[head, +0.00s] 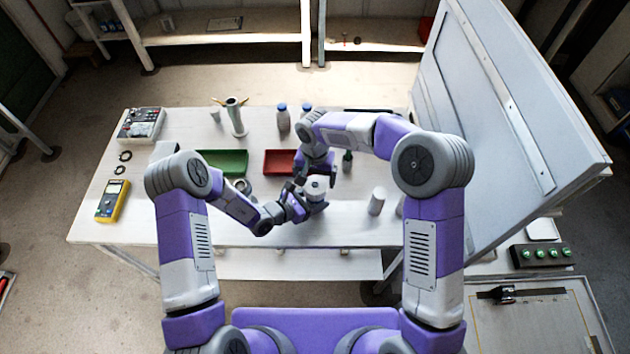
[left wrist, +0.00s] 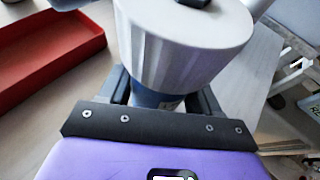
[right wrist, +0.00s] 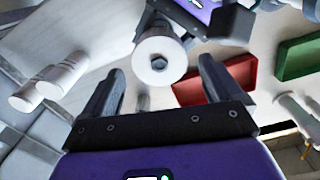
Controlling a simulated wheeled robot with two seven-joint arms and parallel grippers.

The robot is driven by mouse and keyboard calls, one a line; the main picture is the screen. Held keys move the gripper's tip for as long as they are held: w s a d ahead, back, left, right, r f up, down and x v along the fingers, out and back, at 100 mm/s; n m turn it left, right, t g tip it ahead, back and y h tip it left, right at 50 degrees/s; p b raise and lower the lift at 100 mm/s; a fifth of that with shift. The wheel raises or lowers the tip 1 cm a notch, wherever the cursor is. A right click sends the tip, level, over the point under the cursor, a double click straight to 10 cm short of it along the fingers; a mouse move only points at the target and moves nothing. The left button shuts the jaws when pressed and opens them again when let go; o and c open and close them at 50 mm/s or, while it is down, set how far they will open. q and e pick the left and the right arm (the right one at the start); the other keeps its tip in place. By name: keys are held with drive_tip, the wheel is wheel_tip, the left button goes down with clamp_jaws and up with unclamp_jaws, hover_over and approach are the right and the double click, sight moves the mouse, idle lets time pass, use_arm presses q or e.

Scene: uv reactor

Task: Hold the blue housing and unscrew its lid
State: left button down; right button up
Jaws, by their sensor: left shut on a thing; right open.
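The blue housing (left wrist: 150,97) shows below its wide white lid (left wrist: 185,45) in the left wrist view. My left gripper (left wrist: 158,95) is shut on the blue housing, with one finger on each side below the lid. In the head view the lid (head: 316,184) shows at the tip of my left gripper (head: 302,208). My right gripper (right wrist: 160,85) is open and empty, and in the head view it is just above the lid (head: 318,172). In the right wrist view the round lid (right wrist: 159,60) with a dark hex nut at its centre lies beyond and between the open fingers, apart from them.
A red tray (head: 280,162) and a green tray (head: 222,163) lie behind the grippers. White cylinders (head: 377,201) stand to the right. A yellow multimeter (head: 112,201) lies at the table's left. A large grey panel (head: 510,110) rises at the right.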

sight(316, 185)
wheel_tip(316, 185, up, 3)
drive_tip(key=m, duration=0.5)
drive_tip(key=shift+m, duration=0.7)
wheel_tip(316, 185, down, 8)
drive_tip(key=shift+r, duration=0.2)
drive_tip(key=c, duration=1.1)
drive_tip(key=shift+o, duration=0.2)
drive_tip(key=n, duration=0.6)
drive_tip(key=shift+n, duration=0.3)
